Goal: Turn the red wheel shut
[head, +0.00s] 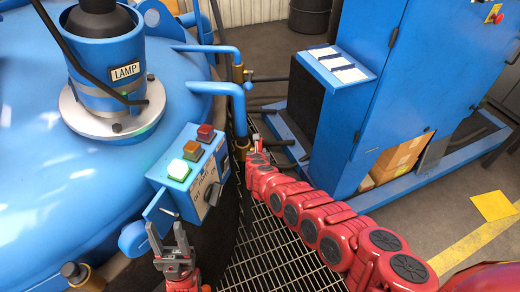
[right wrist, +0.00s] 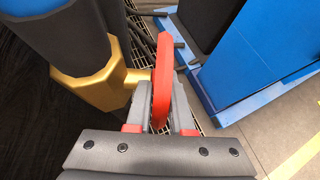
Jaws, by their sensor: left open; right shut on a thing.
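The red wheel (right wrist: 162,80) shows nearly edge-on in the right wrist view, beside the brass valve body (right wrist: 105,75) on a blue pipe. My right gripper (right wrist: 160,118) is shut on the wheel, one grey finger on each side of it. In the head view my red right arm reaches to the brass valve (head: 242,146) beside the furnace. The wheel itself is mostly hidden there behind the gripper. My left gripper (head: 172,246) is open and empty, below the control box at the bottom of the head view.
A control box (head: 190,170) with a lit green button sits on the blue furnace (head: 50,190), left of the valve. A blue cabinet (head: 400,80) stands to the right. Dark stub pipes lie between valve and cabinet. Metal grating (head: 265,250) covers the floor below.

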